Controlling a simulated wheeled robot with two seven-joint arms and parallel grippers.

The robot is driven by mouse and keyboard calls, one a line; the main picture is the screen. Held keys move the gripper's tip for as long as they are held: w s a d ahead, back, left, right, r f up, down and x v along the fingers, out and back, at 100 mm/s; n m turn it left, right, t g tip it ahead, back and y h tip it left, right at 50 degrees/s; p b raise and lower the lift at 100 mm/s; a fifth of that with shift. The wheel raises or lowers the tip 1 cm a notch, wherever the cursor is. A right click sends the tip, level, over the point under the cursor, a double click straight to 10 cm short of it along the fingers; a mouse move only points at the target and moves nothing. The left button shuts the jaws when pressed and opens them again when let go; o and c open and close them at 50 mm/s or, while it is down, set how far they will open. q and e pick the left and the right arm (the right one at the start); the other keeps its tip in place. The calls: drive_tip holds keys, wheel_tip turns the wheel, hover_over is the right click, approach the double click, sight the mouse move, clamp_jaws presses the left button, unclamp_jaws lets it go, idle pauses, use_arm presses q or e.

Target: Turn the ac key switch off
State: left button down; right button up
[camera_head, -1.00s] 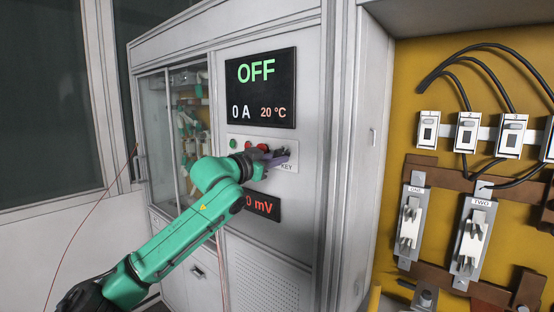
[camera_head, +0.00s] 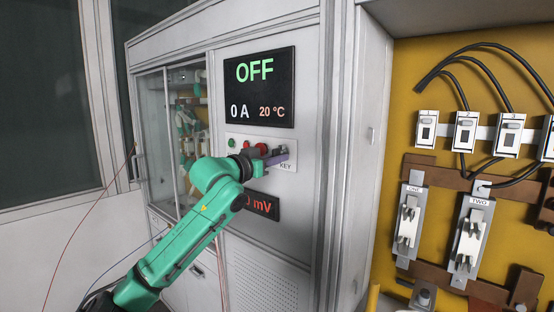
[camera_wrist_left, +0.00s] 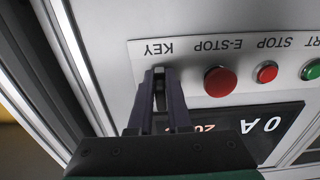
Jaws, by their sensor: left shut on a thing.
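The key switch (camera_wrist_left: 159,96) sits above the KEY label on the white control panel (camera_head: 239,141). In the left wrist view it is mostly hidden between my fingers. My left gripper (camera_head: 280,156) reaches the panel from the left, and it also shows in the left wrist view (camera_wrist_left: 159,78), its two dark fingers shut on the key switch, one on each side. The display (camera_head: 259,87) above reads OFF, 0 A and 20 °C. My right gripper is not in view.
In the wrist view, the red E-STOP button (camera_wrist_left: 219,81), red STOP button (camera_wrist_left: 265,72) and green START button (camera_wrist_left: 311,69) stand beside the key. A lower display (camera_head: 262,205) sits under my wrist. The yellow fuse board (camera_head: 440,90) is at the right.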

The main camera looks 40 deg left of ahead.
use_arm(q)
drive_tip(key=shift+f, duration=0.15)
drive_tip(key=c, duration=0.9)
unclamp_jaws()
drive_tip(key=shift+o, duration=0.2)
drive_tip(key=shift+s+b, duration=0.2)
drive_tip(key=shift+b, duration=0.1)
drive_tip(key=s+b, duration=0.9)
drive_tip(key=s, duration=0.5)
drive_tip(key=shift+d, duration=0.15)
